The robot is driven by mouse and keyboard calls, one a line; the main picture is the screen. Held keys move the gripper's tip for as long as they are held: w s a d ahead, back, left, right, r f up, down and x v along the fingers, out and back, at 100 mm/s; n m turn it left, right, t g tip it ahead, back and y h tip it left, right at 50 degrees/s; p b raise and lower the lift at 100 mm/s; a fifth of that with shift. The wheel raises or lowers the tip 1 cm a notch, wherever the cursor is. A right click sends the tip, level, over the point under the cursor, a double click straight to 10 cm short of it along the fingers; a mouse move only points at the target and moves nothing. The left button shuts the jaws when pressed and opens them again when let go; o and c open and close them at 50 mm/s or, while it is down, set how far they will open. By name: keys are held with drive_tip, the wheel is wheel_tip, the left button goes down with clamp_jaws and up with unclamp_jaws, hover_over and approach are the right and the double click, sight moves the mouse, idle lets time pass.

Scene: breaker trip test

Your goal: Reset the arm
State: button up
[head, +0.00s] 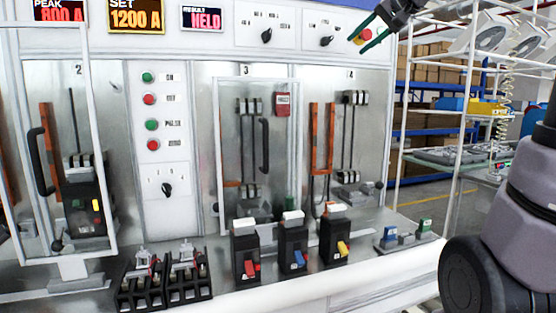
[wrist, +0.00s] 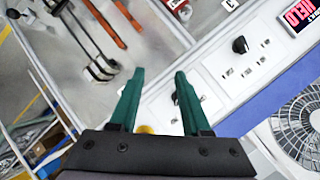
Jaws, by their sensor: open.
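My gripper (head: 360,42) is raised at the top right of the test panel in the head view. Its two green fingers are spread with nothing held between them; they also show in the wrist view (wrist: 160,72). A red and yellow knob (head: 366,36) on the upper panel shows by the fingers; whether they touch it cannot be told. The displays read peak 800 A (head: 59,12), set 1200 A (head: 135,17) and result HELD (head: 203,18).
Three black breakers with red (head: 245,263), blue (head: 293,254) and yellow (head: 336,240) levers stand on the front ledge. Another breaker (head: 84,205) sits in bay 2, behind a framed door (head: 113,150). A second framed door (head: 218,150) covers bay 3. A wire rack (head: 466,110) stands right.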

drive_tip(key=s+f+g+h, duration=0.3)
drive_tip(key=s+f+h, duration=0.1)
drive_tip(key=s+f, duration=1.9)
drive_tip(key=shift+s+d+f+m+h, duration=0.15)
drive_tip(key=shift+d+f+m+h, duration=0.15)
drive_tip(key=shift+d+m+h, duration=0.15)
